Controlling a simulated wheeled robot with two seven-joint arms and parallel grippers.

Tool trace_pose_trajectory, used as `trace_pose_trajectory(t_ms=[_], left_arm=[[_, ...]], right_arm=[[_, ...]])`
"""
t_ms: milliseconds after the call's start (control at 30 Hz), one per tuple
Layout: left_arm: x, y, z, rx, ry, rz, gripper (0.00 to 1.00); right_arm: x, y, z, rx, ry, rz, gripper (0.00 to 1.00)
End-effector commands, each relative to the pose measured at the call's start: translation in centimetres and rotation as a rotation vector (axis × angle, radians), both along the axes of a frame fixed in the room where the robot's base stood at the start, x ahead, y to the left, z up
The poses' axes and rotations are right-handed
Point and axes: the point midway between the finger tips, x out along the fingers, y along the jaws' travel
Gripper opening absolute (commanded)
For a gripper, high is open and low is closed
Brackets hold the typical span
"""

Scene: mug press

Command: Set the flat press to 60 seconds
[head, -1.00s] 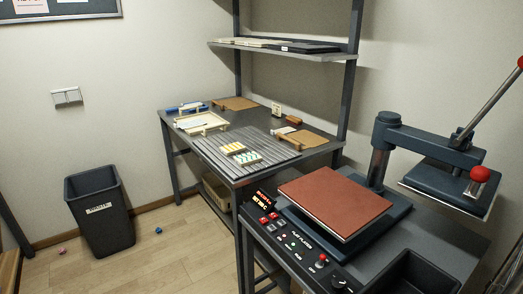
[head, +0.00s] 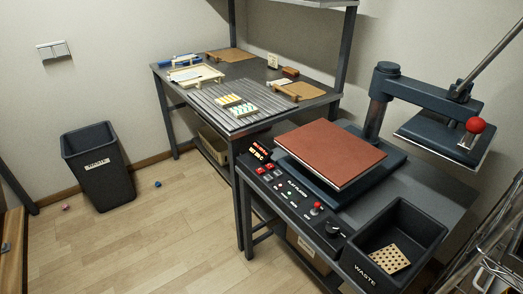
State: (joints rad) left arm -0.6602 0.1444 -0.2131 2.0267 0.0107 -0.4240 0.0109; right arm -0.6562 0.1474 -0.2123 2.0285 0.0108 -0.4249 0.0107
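The flat press (head: 390,120) stands on the dark table at the right. Its upper plate is swung out to the right, and its reddish-brown lower pad (head: 330,153) lies bare. The control panel (head: 290,190) runs along the press's front left edge. It has a small lit display (head: 260,148) with red digits too small to read, several red and lit buttons, a red-topped toggle (head: 316,208) and a black round knob (head: 332,227). Neither of my grippers is in view.
A black waste bin (head: 405,240) with a perforated tan piece in it sits on the table's front right corner. A second table (head: 200,95) with a ribbed mat stands behind. A dark floor bin (head: 98,168) stands at the left wall. The wooden floor in front is mostly clear.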

Motion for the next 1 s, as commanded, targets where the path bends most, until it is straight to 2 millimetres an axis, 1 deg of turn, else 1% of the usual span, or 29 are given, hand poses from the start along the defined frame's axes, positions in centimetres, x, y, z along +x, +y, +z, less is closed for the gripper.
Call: trace_pose_trajectory(t_ms=[33,67,100,167,200,1000], left_arm=[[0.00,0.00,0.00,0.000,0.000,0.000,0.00],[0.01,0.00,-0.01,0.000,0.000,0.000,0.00],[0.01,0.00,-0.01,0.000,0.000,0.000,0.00],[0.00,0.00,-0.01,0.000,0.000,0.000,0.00],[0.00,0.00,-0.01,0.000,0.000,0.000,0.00],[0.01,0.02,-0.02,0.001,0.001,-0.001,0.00]], right_arm=[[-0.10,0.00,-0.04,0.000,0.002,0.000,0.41],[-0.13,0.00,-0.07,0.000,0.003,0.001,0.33],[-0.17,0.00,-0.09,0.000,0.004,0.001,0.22],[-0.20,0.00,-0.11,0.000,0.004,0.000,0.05],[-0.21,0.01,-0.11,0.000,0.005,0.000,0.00],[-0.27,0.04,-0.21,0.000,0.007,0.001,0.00]])
